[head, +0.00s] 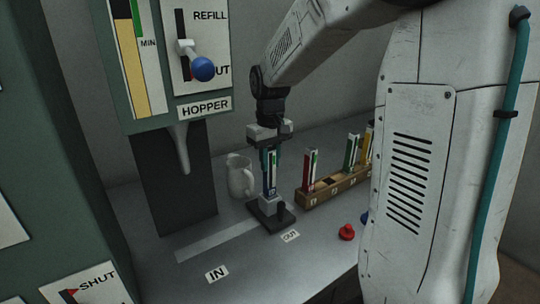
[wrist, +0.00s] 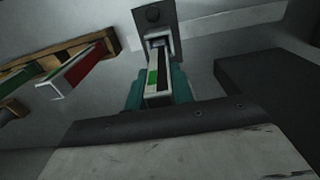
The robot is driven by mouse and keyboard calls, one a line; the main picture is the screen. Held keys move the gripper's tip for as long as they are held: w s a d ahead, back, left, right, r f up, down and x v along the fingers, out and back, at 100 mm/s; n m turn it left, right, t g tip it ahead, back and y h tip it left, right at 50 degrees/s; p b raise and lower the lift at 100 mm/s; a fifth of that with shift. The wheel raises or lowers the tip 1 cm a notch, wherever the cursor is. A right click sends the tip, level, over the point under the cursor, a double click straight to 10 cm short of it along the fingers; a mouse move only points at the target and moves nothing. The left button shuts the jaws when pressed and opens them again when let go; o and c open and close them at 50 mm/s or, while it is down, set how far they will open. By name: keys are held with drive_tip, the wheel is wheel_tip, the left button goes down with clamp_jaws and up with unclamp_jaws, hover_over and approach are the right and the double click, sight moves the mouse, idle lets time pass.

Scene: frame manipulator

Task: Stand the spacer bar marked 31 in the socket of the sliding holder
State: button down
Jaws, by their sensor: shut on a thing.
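In the wrist view the bar (wrist: 158,82) sits between the teal fingers. The sliding holder (head: 282,221) is a dark plate with a light grey socket (head: 268,204), near the OUT label. The bar's lower end is at the socket's mouth; I cannot tell whether it is inside. The holder (wrist: 153,14) and socket (wrist: 160,36) also show in the wrist view.
A wooden rack (head: 340,187) to the right holds red, green and yellow bars. A pale jug (head: 240,177) stands left behind the holder. A light track (head: 215,240) runs toward the IN label (head: 217,274). A red knob (head: 346,232) lies right. The hopper spout (head: 181,150) is left.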

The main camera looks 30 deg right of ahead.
drive_tip(key=shift+f, duration=0.3)
idle(0.6)
drive_tip(key=c, duration=1.1)
unclamp_jaws()
drive_tip(key=shift+r, duration=0.15)
wheel_tip(320, 180, up, 8)
drive_tip(key=shift+f, duration=0.2)
drive_tip(key=shift+s+f, duration=0.2)
drive_tip(key=shift+f, duration=0.05)
drive_tip(key=shift+t, duration=0.7)
drive_tip(key=s+a, duration=0.3)
drive_tip(key=s, duration=0.5)
drive_tip(key=s+a+f, duration=0.1)
drive_tip(key=s+a, duration=0.3)
drive_tip(key=s, duration=0.5)
drive_tip(key=s+a, duration=0.3)
drive_tip(key=s, duration=0.5)
drive_tip(key=shift+s+a+f, duration=0.15)
drive_tip(key=shift+a+f, duration=0.15)
